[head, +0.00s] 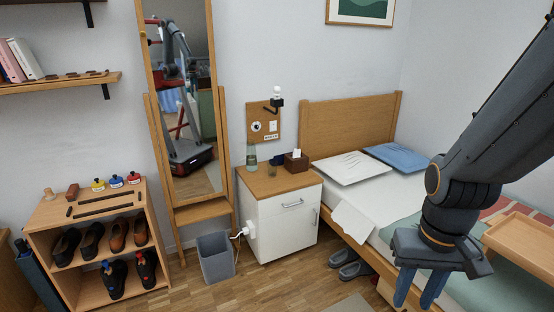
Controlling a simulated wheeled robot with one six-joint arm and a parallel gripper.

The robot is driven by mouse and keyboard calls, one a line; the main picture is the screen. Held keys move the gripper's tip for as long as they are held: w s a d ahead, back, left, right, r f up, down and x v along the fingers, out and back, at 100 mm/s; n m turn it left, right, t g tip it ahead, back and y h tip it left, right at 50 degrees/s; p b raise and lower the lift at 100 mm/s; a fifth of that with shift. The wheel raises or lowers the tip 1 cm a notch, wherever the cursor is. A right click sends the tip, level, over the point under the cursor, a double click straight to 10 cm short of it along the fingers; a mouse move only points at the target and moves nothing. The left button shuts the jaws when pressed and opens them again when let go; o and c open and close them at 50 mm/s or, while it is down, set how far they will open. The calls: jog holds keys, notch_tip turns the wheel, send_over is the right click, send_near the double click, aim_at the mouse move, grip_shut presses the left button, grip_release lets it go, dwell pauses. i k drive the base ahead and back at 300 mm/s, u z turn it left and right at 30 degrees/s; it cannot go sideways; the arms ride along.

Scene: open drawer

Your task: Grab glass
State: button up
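My gripper (418,296) is at the lower right, in front of the bed and well away from the glass. Its two blue fingers point down and are spread apart, with nothing seen between them. The fingertips are near the bottom edge of the picture.
A bed (350,90) with pillows stands right of the nightstand, with a wooden tray (522,240) on it. A grey bin (215,258) stands at the nightstand's left, near a tall mirror (187,180). A shoe shelf (90,288) is farther left. Wooden floor shows in front.

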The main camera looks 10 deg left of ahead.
aim_at(272, 168)
jog(key=i, duration=1.2)
jog(key=u, duration=0.8)
jog(key=i, duration=1.6)
